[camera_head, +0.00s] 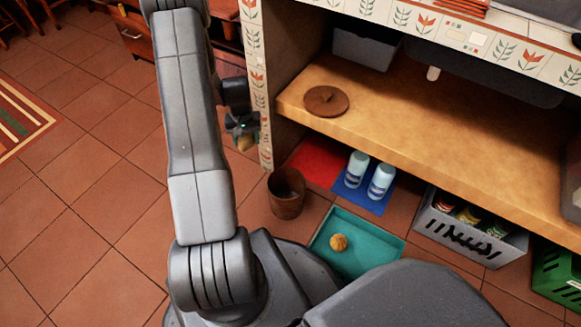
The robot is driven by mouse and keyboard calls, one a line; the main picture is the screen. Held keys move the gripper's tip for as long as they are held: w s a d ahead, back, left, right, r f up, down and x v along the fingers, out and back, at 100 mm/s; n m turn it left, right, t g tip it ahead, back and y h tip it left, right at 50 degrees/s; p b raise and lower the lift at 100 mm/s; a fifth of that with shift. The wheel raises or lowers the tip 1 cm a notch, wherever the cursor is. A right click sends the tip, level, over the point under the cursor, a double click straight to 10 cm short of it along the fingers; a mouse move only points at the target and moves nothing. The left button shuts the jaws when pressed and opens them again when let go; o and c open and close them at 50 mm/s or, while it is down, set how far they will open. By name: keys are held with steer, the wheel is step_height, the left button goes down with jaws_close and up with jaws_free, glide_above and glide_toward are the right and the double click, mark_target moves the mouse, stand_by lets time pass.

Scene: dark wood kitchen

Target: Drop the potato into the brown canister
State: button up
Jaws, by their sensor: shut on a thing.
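The brown canister (286,205) stands upright and open on the tiled floor, left of the blue mat. My gripper (243,132) is up and to the left of the canister, beside the tiled cabinet post, partly hidden by my arm. It is shut on a small tan-brown thing (246,144) at its fingertips, which looks like the potato. The thing is apart from the canister and not over its mouth. A round golden-tan item (338,242), onion-like in shape, lies in the teal tray (385,243).
A brown round lid (326,101) lies on the wooden shelf (420,125). Two pale bottles (357,169) stand on a blue mat (362,200) next to a red mat (318,160). A grey crate (450,232) and green crate (556,275) are at right. Floor at left is clear.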

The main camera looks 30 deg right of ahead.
steer(key=s+d+f+m+b, duration=0.1)
steer(key=s+d+f, duration=0.4)
steer(key=f, duration=0.3)
steer(key=s+d+f+m+b, duration=0.1)
steer(key=s+d+f+m, duration=0.1)
steer(key=s+d+f, duration=0.3)
step_height(320, 180, down, 4)
steer(key=shift+s+d+f+b, duration=0.25)
steer(key=shift+s+d+b, duration=0.15)
steer(key=shift+d, duration=0.05)
steer(key=o, duration=1.2)
steer(key=shift+o, duration=0.2)
steer(key=shift+r, duration=0.1)
step_height(320, 180, up, 14)
steer(key=p, duration=0.4)
steer(key=shift+f, duration=0.2)
